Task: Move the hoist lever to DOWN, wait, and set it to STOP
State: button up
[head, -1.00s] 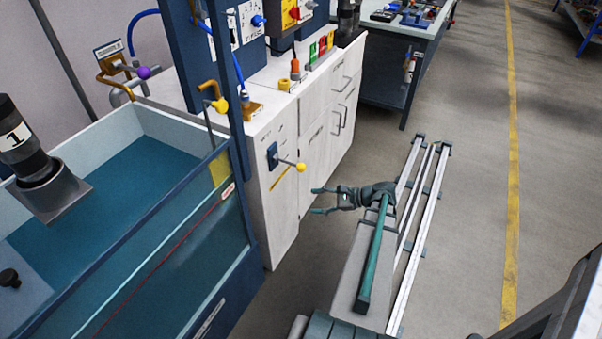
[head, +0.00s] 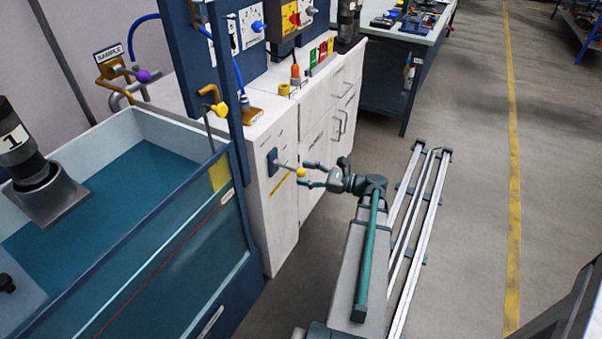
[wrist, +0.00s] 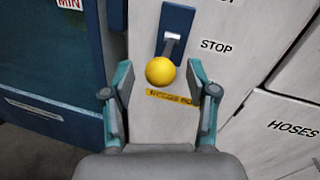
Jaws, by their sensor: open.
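The hoist lever is a short grey arm with a yellow ball knob (head: 301,172) on a dark blue plate (head: 272,161) on the white cabinet's face. In the wrist view the yellow knob (wrist: 160,71) is centred ahead, and the lever's arm rises behind it, level with the STOP label (wrist: 216,46). My gripper (head: 308,173) is open, with its two fingers either side of the knob. In the wrist view my gripper (wrist: 159,80) shows a gap between each fingertip and the knob. Part of a label above STOP is cut off.
The blue-framed water tank (head: 165,230) stands left of the cabinet (head: 283,215). Another lever with a yellow knob (head: 221,110) stands above, near the blue post. Cabinet doors, one marked HOSES (wrist: 293,128), lie to the right. Floor beyond my rail is clear.

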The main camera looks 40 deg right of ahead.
jog(key=shift+x, duration=1)
grip_shut()
